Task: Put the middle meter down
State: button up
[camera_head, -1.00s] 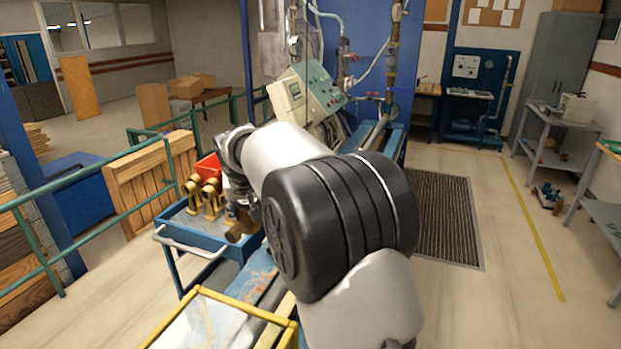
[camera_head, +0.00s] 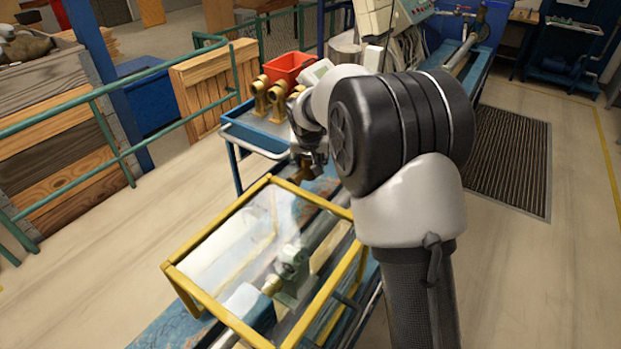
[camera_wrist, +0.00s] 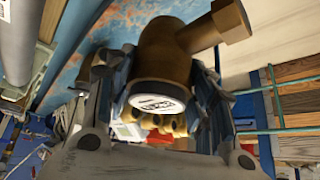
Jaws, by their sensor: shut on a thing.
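My gripper (camera_head: 308,150) is shut on a brass meter (camera_head: 311,169), held above the blue bench (camera_head: 165,325) just beyond the yellow-framed clear cover. In the wrist view, the meter (camera_wrist: 175,55) sits between the two fingers of my gripper (camera_wrist: 160,92), with its pale round face (camera_wrist: 157,102) towards the camera and a pipe end pointing up right. My arm partly hides the bench and the trolley. I cannot tell the exact gap between the held meter and the bench.
Other brass meters (camera_head: 262,96) stand on the blue trolley (camera_head: 252,128) beside a red bin (camera_head: 290,66). The yellow-framed cover (camera_head: 215,238) stands over a green clamp (camera_head: 292,272) on the bench. A green railing (camera_head: 112,135) runs on the left.

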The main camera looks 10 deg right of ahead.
aim_at(309, 173)
jog(key=shift+w+f+b, duration=0.1)
jog(key=shift+f+b, duration=1)
jog(key=shift+f, duration=1.9)
jog(key=shift+f, duration=0.1)
jog(key=o, duration=1.7)
jog(key=shift+f, duration=0.1)
jog(key=shift+c, duration=0.2)
jog(key=shift+s+r, duration=0.2)
jog(key=shift+r, duration=0.15)
jog(key=p+v, duration=0.3)
jog(key=v, duration=0.8)
jog(key=shift+s+a+r, duration=0.1)
jog(key=shift+s+r, duration=0.05)
jog(key=shift+s, duration=0.05)
